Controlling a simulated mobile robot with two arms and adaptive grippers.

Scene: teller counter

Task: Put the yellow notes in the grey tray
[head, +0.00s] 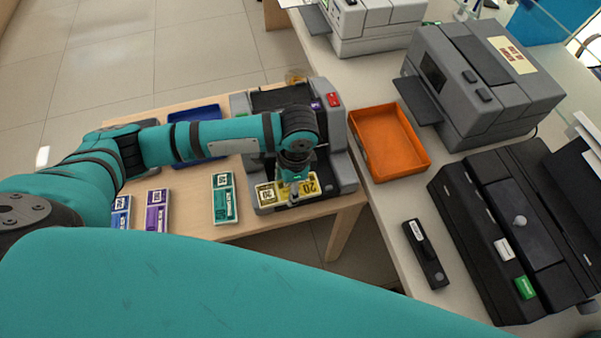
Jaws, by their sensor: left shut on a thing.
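The yellow notes (268,195), a flat bundle marked 20, are at the front of the grey note machine (342,172). My left gripper (294,188) points down over the middle of the bundle and is shut on it. It hides the middle of the notes. I cannot tell whether the bundle rests on the machine or is lifted slightly. A grey rim, apparently the grey tray (150,122), shows at the left of the wooden table, mostly hidden behind my left arm. My right gripper is out of view.
A blue tray (203,112) lies behind my left arm. Green (224,205), purple (157,210) and blue (121,210) note bundles lie along the table's front. An orange tray (385,165), grey machine (490,90) and black cash drawer (490,235) stand on the right counter.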

